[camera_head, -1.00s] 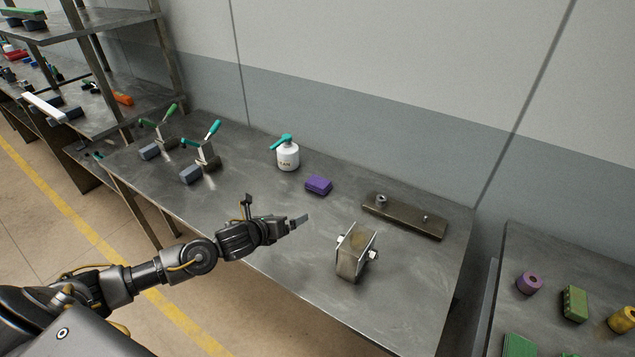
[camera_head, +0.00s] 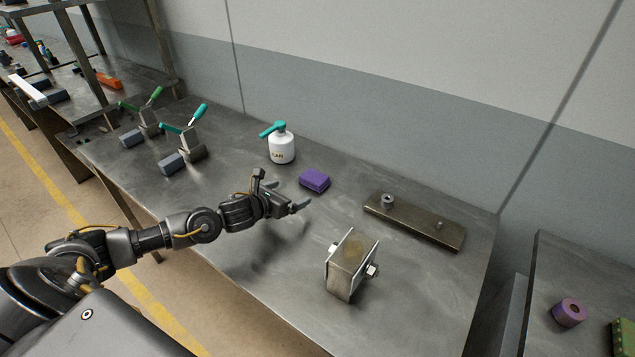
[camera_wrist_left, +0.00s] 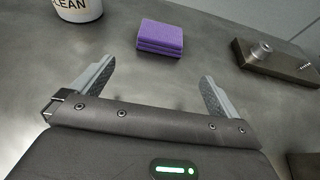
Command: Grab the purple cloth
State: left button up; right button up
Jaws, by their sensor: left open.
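The purple cloth (camera_head: 314,180) is a small folded block lying flat on the grey metal table, right of the white bottle. It also shows in the left wrist view (camera_wrist_left: 160,37), beyond the fingertips and roughly between them. My left gripper (camera_head: 289,196) is open and empty, above the table and a little short of the cloth, not touching it. Its two spread fingers also show in the left wrist view (camera_wrist_left: 157,75). My right gripper is not in view.
A white bottle with a teal pump top (camera_head: 281,146) stands left of the cloth. A metal plate with posts (camera_head: 413,222) lies to the right. A metal bracket block (camera_head: 349,265) stands near the front edge. Toggle clamps (camera_head: 184,146) are at the left.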

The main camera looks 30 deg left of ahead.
aim_at(309, 184)
pick_arm(q)
jog(key=shift+w, duration=0.25)
jog(key=p+x, duration=0.1)
jog(key=x, duration=0.3)
jog(key=shift+w+f, duration=0.15)
jog(key=shift+w, duration=0.25)
jog(key=shift+d, duration=0.1)
jog(key=p+x, duration=0.2)
jog(key=x, duration=0.3)
jog(key=c, duration=0.9)
